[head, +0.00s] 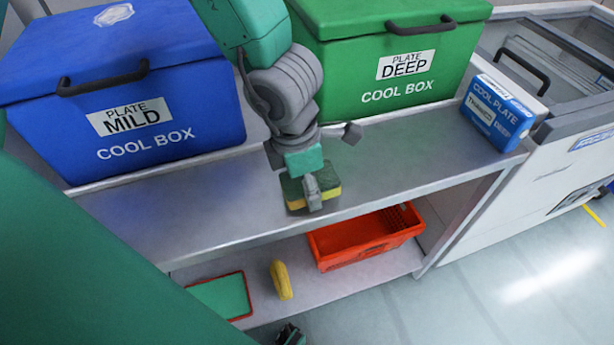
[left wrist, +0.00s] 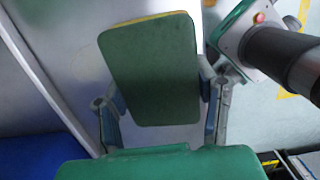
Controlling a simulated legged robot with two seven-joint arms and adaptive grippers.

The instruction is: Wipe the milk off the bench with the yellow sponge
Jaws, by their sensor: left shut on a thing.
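The sponge (head: 326,181), yellow below with a green top, is at the front edge area of the steel bench (head: 225,212). My left gripper (head: 330,165) is shut on it, one finger on each side. In the left wrist view the sponge's green face (left wrist: 152,72) fills the space between the fingers (left wrist: 160,112), with a thin yellow edge at the top. I cannot tell whether the sponge touches the bench. A faint pale patch (left wrist: 88,68) beside the sponge in the wrist view may be milk. I cannot make out milk in the head view. My right gripper is not clearly seen.
A blue cool box (head: 190,110) and a green cool box (head: 345,65) stand at the back of the bench. A Cool Plate box (head: 490,115) stands at right. Below are an orange tote (head: 365,240), a yellow item (head: 281,280) and a green mat (head: 222,296).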

